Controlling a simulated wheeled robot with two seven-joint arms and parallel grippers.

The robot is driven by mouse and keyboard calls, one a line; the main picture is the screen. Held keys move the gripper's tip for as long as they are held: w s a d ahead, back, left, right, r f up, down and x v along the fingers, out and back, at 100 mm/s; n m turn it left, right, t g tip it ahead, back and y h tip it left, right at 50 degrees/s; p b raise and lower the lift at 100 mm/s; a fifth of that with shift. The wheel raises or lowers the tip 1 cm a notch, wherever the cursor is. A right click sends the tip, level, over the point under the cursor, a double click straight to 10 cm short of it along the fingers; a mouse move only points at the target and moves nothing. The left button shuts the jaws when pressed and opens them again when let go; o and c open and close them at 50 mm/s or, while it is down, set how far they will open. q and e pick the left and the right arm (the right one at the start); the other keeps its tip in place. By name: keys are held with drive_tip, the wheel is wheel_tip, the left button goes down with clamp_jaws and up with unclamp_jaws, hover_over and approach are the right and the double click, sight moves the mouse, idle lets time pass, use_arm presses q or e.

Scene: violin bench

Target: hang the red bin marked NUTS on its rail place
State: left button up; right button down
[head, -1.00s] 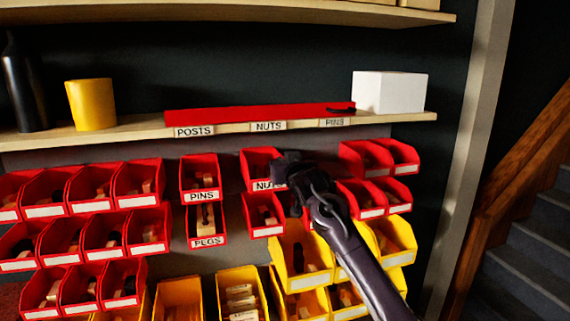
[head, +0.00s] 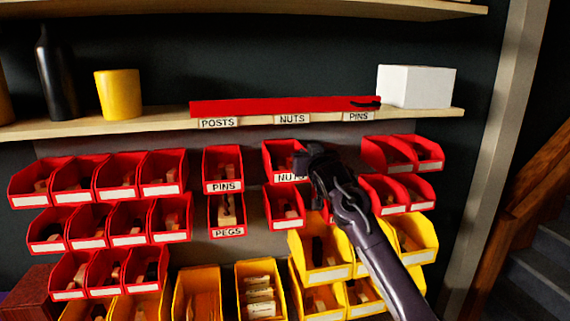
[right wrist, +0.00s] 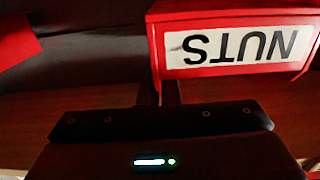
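The red NUTS bin (head: 281,150) is in front of the back panel, beside the red PINS bin (head: 222,160) and above an unmarked red bin (head: 283,215). Its label shows upside down in the right wrist view (right wrist: 238,46). My right gripper (head: 308,165) is at the bin's right side wall in the head view. In the right wrist view its two fingers (right wrist: 160,92) are close together, with the bin's side wall between them. Whether the bin's back touches the rail is hidden. My left gripper is not in view.
A shelf (head: 160,123) above carries labels POSTS, NUTS and PINS, a long red piece (head: 270,106), a yellow cup (head: 118,95), a dark bottle (head: 57,80) and a white box (head: 415,87). Red bins (head: 385,150) are close at right; yellow bins (head: 320,250) are below.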

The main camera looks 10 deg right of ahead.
drive_tip(key=shift+w, duration=1.6)
idle(1.2)
drive_tip(key=shift+f+b, duration=0.5)
drive_tip(key=shift+f, duration=0.5)
idle(0.5)
drive_tip(key=c, duration=2.1)
unclamp_jaws()
drive_tip(key=o, duration=0.5)
drive_tip(key=shift+o, duration=0.2)
drive_tip(key=shift+s, duration=0.1)
